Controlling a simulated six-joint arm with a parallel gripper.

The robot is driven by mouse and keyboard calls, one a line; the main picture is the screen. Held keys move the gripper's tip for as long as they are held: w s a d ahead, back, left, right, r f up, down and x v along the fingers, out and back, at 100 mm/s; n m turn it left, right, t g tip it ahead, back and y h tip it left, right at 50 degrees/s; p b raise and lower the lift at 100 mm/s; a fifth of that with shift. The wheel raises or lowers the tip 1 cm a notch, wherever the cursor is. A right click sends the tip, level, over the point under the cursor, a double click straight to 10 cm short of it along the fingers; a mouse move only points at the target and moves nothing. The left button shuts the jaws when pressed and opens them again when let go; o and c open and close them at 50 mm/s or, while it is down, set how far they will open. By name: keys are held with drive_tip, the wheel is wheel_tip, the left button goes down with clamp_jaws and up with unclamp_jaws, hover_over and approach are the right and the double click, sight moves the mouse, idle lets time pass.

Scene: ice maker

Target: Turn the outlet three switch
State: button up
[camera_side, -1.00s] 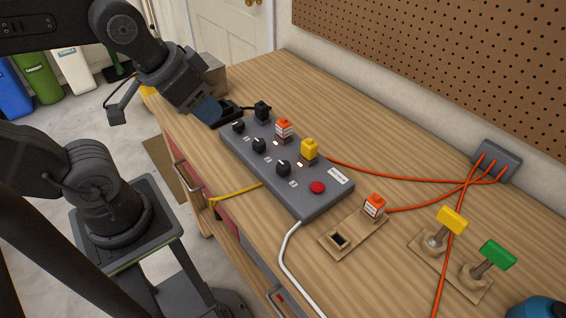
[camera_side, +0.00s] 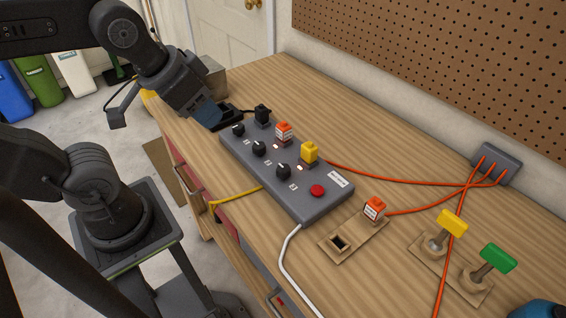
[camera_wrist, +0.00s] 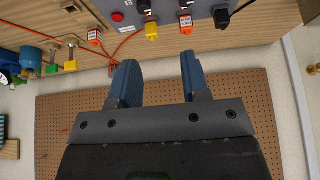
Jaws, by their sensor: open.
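A grey power strip (camera_side: 262,168) lies on the wooden bench in the side view. Along its near side are three black rotary switches: a far one (camera_side: 238,130), a middle one (camera_side: 259,148) and a near one (camera_side: 283,171). Their number labels are too small to read. Behind them are a black plug (camera_side: 262,114), an orange plug (camera_side: 284,132) and a yellow plug (camera_side: 309,152). My gripper (camera_wrist: 160,75) is open and empty. In the side view it is over the strip's far end, apart from the switches.
A red button (camera_side: 317,190) is on the strip's near end. An orange plug (camera_side: 375,207) stands on a wooden plate beside the strip. Yellow (camera_side: 452,222) and green (camera_side: 498,257) levers stand at right. Orange cables run to a grey wall box (camera_side: 497,160).

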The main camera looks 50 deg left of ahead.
drive_tip(key=shift+o, duration=0.2)
drive_tip(key=shift+o, duration=0.9)
drive_tip(key=shift+w, duration=0.1)
drive_tip(key=shift+o, duration=0.6)
drive_tip(key=shift+w+d+r+m, duration=0.1)
drive_tip(key=shift+w+m, duration=0.25)
drive_tip(key=shift+m, duration=0.15)
drive_tip(key=m+g, duration=0.6)
drive_tip(key=m, duration=0.8)
hover_over(285, 169)
wheel_tip(285, 169, down, 5)
wheel_tip(285, 169, down, 14)
drive_tip(key=shift+f, duration=0.1)
drive_tip(key=c, duration=0.9)
